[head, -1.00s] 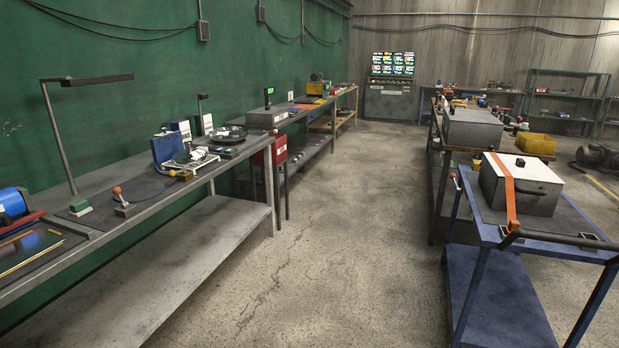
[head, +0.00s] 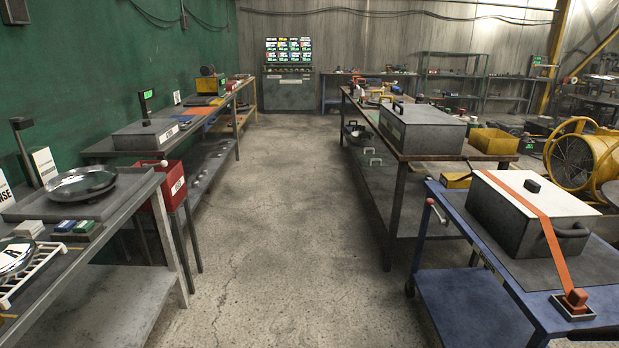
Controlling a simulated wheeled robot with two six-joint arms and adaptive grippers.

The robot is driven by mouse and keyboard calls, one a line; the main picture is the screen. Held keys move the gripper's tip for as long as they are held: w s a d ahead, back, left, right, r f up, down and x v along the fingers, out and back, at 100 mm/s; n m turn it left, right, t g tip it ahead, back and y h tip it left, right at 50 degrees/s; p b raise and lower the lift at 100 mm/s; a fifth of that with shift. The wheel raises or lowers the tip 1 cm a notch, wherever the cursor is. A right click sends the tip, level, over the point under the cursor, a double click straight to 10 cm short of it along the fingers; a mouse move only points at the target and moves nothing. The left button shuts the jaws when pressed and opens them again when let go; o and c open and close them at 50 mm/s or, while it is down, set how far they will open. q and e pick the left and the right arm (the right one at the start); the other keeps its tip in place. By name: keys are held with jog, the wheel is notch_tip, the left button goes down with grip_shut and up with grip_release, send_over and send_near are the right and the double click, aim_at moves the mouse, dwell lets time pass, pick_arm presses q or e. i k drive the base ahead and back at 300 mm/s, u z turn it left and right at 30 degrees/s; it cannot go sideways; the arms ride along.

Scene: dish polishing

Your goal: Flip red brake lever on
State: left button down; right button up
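A small lever with a red grip (head: 431,203) stands at the left side of the blue cart (head: 466,232), tilted, near the cart's far left corner. It looks like the brake lever, but it is small and its exact setting is hard to tell. On the cart lies a grey box with a white lid (head: 530,205), with an orange strap (head: 548,232) across it. The strap runs down to a red-orange buckle (head: 575,299) at the cart's near edge. Neither of my grippers is in view.
A long workbench with a metal pan (head: 80,184) stands on the left. A table with a grey box (head: 425,130) stands behind the cart. A yellow fan (head: 580,160) is at the right. The concrete aisle (head: 290,230) between the benches is clear.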

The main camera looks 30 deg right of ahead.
aim_at(428, 202)
jog(key=z, duration=0.25)
jog(key=i, duration=1.2)
jog(key=z, duration=1.35)
jog(key=i, duration=0.9)
jog(key=z, duration=1.4)
jog(key=i, duration=0.6)
jog(key=z, duration=0.25)
